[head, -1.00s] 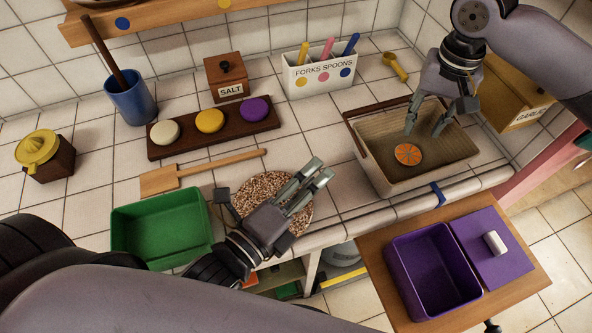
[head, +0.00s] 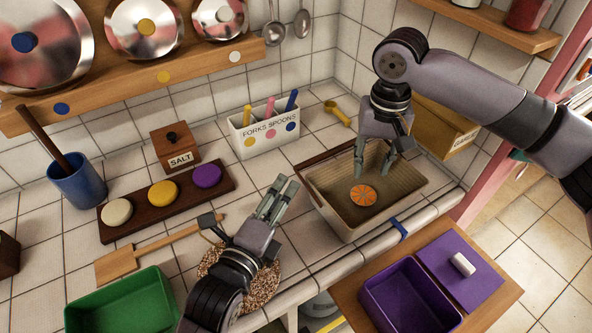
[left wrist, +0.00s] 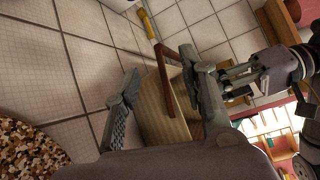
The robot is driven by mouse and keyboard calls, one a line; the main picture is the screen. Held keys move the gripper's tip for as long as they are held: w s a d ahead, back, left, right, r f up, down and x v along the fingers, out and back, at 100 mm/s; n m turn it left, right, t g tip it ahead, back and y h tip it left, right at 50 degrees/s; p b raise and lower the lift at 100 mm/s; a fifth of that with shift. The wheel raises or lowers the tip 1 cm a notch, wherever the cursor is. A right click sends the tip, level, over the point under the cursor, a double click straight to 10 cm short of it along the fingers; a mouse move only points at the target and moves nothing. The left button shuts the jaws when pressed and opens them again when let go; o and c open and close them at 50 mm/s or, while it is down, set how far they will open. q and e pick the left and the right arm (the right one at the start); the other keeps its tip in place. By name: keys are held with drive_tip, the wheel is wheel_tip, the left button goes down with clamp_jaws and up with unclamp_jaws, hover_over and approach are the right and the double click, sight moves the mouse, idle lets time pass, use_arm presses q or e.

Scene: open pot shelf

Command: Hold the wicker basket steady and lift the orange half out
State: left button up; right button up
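The wicker basket (head: 350,232) stands on the tiled counter near its front edge, with a dark brown handle lying along its left rim. The orange half (head: 363,196) lies cut side up on the basket floor. My right gripper (head: 374,168) is over the basket, fingers apart and pointing down, just behind and above the orange half; contact cannot be made out. My left gripper (head: 240,204) is open and empty, left of the basket and apart from it. In the left wrist view the basket (left wrist: 160,115) shows beyond and between its open fingers (left wrist: 160,65).
A round speckled mat (head: 262,290) lies under my left gripper. A cutlery holder (head: 262,138) stands behind the basket, and a wooden box (head: 445,128) at its back right. A green bin (head: 125,300) is at front left. A purple bin (head: 410,300) sits lower, in front.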

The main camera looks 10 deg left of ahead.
sight(296, 173)
use_arm(q)
drive_tip(key=x, duration=0.8)
drive_tip(key=shift+c, duration=0.5)
drive_tip(key=c, duration=0.8)
drive_tip(key=shift+f, duration=0.1)
clamp_jaws()
drive_tip(key=shift+f, duration=0.1)
